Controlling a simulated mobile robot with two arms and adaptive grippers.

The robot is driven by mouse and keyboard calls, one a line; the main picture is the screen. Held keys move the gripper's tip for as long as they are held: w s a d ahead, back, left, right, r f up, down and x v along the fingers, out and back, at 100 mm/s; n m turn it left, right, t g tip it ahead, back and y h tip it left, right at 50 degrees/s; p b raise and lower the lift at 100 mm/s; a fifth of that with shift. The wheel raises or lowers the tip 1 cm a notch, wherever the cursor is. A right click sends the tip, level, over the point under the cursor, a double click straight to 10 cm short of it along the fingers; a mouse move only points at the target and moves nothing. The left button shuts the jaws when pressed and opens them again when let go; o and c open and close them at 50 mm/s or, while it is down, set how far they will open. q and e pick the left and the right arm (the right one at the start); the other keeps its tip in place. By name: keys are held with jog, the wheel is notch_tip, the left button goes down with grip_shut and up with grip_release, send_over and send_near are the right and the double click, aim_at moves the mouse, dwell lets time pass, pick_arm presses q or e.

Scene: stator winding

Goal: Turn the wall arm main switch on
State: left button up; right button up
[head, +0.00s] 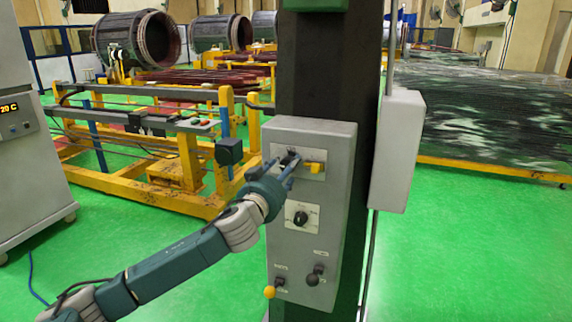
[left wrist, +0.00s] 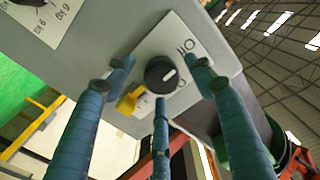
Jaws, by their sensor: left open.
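The grey control box (head: 335,215) is mounted on a dark column. Its upper plate carries a black rotary knob, the main switch, with a yellow tab (head: 316,168) on the right. In the left wrist view the black knob (left wrist: 160,74) has a white pointer mark, the plate reads "Off" on one side, and the yellow tab (left wrist: 130,100) is beside the knob. My left gripper (head: 285,165) is at the upper plate. Its blue fingers are spread around the knob; I cannot tell whether they touch it. My right gripper is not in view.
A lower rotary selector (head: 300,217) and small levers (head: 316,275) with a yellow ball knob (head: 269,292) are on the same box. A grey side box (head: 398,150) juts out right of the column. Yellow frames (head: 180,165) stand behind. Green floor is clear at right.

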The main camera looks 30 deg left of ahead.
pick_arm(q)
jog(key=shift+w+a, duration=0.15)
jog(key=shift+w, duration=0.35)
jog(key=c, duration=1.1)
